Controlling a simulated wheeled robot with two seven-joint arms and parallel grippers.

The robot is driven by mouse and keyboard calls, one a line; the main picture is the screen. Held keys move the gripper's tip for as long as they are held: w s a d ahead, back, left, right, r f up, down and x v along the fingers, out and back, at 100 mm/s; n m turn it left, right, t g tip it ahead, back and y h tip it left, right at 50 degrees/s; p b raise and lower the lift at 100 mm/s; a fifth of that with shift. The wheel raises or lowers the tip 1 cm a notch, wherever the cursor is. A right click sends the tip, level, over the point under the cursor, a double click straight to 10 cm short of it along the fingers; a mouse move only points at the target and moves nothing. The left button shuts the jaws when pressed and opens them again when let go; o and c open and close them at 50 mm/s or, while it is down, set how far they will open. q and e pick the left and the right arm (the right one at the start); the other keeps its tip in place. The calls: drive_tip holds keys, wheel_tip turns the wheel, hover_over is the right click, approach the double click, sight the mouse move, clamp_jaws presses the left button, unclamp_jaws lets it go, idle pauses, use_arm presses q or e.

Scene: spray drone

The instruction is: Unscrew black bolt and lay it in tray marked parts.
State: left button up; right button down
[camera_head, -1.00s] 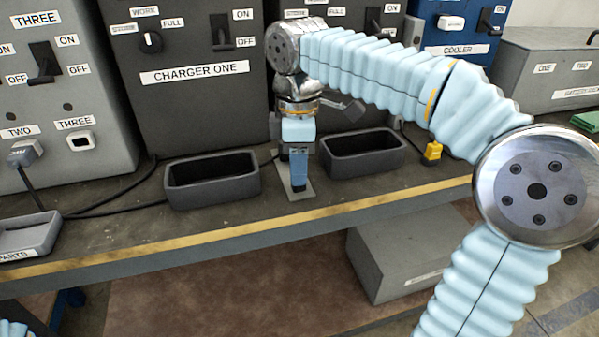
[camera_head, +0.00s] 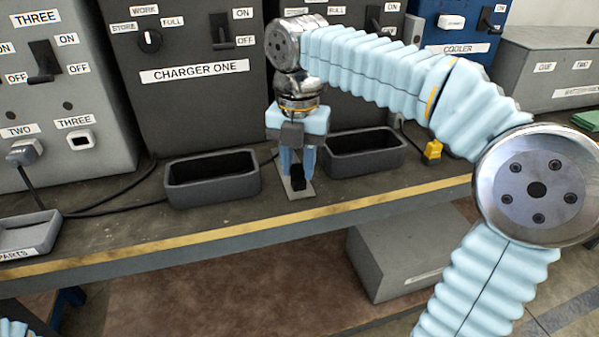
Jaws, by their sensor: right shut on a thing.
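My right gripper (camera_head: 298,172) points straight down in front of the second charger, between two dark bins. Its two blue fingers are shut on the black bolt (camera_head: 298,184), which shows as a small dark shape low between them. The bolt is at a small grey plate (camera_head: 305,195) on the bench; I cannot tell whether it is still threaded in. The tray marked parts (camera_head: 42,232) is at the far left of the bench and its visible part looks empty. My left gripper is out of view.
A dark open bin (camera_head: 212,192) stands left of my right gripper and another dark bin (camera_head: 365,163) right of it. Black cables run across the bench near the parts tray. A yellow connector (camera_head: 433,150) lies at right. Bare bench lies along the yellow-striped front edge (camera_head: 150,252).

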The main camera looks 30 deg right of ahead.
sight(298, 167)
drive_tip(key=n, duration=0.5)
drive_tip(key=shift+n, duration=0.3)
drive_tip(key=c, duration=0.8)
unclamp_jaws()
drive_tip(key=shift+o, duration=0.2)
drive_tip(key=shift+r, duration=0.35)
wheel_tip(298, 167, up, 11)
drive_tip(key=shift+r, duration=0.2)
